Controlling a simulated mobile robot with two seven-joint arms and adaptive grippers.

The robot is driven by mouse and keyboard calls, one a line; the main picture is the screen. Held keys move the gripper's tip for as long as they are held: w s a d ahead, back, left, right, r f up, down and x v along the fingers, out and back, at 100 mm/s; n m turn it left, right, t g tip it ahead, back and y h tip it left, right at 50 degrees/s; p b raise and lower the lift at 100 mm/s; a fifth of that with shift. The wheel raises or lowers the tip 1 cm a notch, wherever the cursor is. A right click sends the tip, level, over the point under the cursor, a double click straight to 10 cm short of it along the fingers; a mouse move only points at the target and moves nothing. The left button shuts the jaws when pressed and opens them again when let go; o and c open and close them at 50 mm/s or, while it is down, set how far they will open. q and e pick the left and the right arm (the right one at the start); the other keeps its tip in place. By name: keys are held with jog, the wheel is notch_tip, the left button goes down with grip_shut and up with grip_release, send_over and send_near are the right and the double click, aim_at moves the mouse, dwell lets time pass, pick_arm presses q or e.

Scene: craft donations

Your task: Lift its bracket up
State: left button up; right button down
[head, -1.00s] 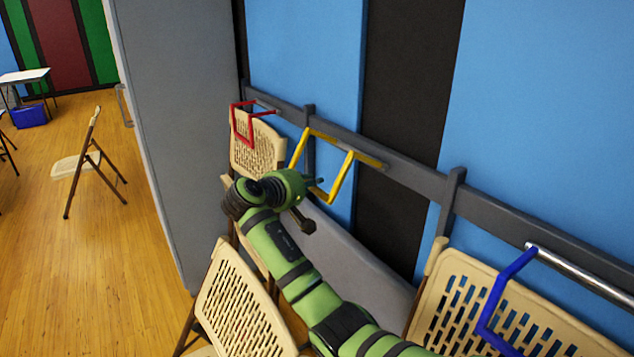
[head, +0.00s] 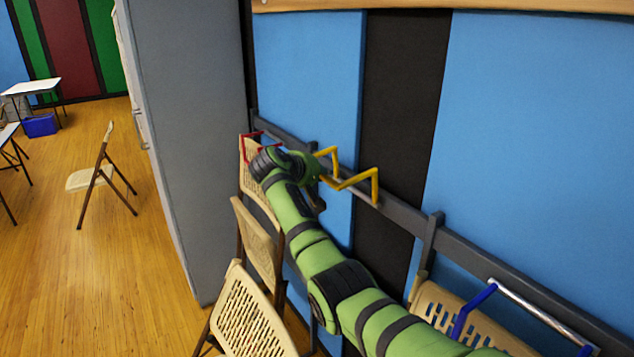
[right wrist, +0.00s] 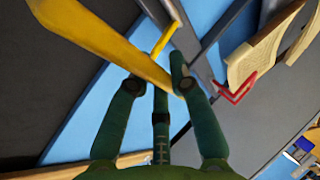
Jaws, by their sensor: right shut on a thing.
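The yellow bracket (head: 362,183) is on the dark wall rail and juts out from it, its outer corner raised to about the rail's height. My right gripper (head: 319,168) is at its left part, partly hidden behind my own wrist. In the right wrist view, the fingers of the gripper (right wrist: 157,84) are closed on the yellow bar (right wrist: 112,48), which crosses between them. The red bracket (head: 246,150) is on the rail further left, partly covered by my arm. The blue bracket (head: 474,308) is at the lower right. My left gripper is not in view.
Tan folding chairs (head: 250,312) stand below my arm along the rail (head: 401,214). Another chair (head: 460,315) is under the blue bracket. A grey partition (head: 190,130) stands at the left. The wooden floor beyond it has open room around a lone chair (head: 97,177).

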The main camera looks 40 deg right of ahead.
jog(key=d+r+p, duration=0.1)
jog(key=d+r+y+p, duration=0.1)
jog(key=shift+s+d+r+y, duration=0.2)
jog(key=shift+d+y, duration=0.1)
dwell(0.4)
jog(key=c, duration=1.1)
grip_release()
jog(key=shift+d, duration=0.1)
